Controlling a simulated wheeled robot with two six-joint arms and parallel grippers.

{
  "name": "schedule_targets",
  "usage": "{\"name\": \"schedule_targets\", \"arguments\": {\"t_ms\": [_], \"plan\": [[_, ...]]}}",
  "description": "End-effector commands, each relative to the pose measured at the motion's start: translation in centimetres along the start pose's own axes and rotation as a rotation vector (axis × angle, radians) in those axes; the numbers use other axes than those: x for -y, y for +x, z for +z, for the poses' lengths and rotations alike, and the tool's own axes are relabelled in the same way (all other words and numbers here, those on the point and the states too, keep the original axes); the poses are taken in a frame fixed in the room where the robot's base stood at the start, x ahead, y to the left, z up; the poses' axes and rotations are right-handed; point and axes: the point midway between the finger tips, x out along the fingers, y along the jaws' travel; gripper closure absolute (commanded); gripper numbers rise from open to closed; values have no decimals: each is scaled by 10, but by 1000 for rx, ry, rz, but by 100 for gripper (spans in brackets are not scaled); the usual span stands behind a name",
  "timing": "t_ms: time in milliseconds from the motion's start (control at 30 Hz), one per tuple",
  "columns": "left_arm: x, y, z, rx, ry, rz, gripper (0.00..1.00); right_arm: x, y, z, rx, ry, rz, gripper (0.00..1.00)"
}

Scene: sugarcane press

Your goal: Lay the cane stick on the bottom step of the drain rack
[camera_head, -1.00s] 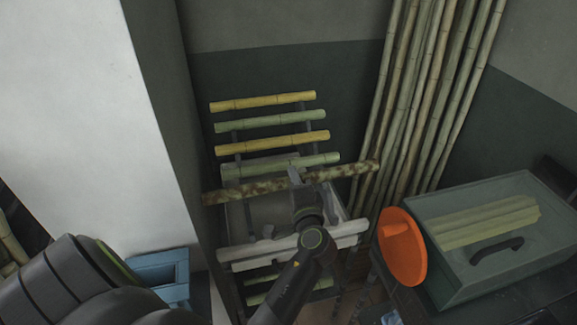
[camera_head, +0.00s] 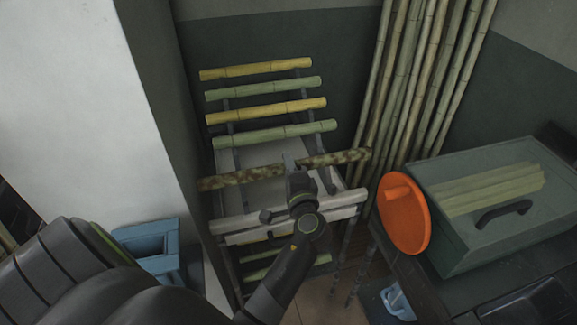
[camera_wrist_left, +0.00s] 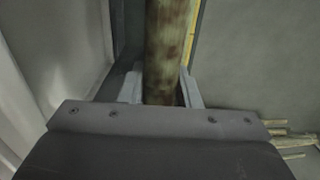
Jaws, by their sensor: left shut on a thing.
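The cane stick (camera_head: 343,158) is mottled brown and lies crosswise in the head view. My left gripper (camera_head: 291,165) is shut on it near its middle. In the left wrist view the stick (camera_wrist_left: 167,45) runs between the two fingers (camera_wrist_left: 163,92). The drain rack (camera_head: 333,180) stands in the corner with dark rails. Yellow and green sticks (camera_head: 265,110) lie across its upper steps. The held stick appears below the lowest of these and above the pale front bars (camera_head: 345,198). I cannot tell whether it touches the rack. My arm hides part of the lower rack. My right gripper is out of view.
A pale wall edge (camera_head: 75,90) stands close at the left of the rack. Tall canes (camera_head: 425,90) lean behind at the right. An orange disc (camera_head: 404,225) and a grey-green box (camera_head: 470,245) stand at the right. A blue container (camera_head: 165,262) is at the lower left.

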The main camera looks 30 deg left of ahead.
Motion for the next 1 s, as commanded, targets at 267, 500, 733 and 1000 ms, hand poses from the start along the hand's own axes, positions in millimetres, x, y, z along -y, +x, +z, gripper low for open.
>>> {"name": "schedule_targets", "arguments": {"t_ms": [267, 500, 733, 1000], "plan": [[-31, 0, 0, 0, 0, -2, 100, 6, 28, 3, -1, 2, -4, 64], [-52, 0, 0, 0, -1, -3, 100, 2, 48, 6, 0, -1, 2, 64], [-57, 0, 0, 0, -1, -3, 100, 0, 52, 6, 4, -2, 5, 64], [-56, 0, 0, 0, -1, -3, 64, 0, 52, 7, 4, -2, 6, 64]]}}
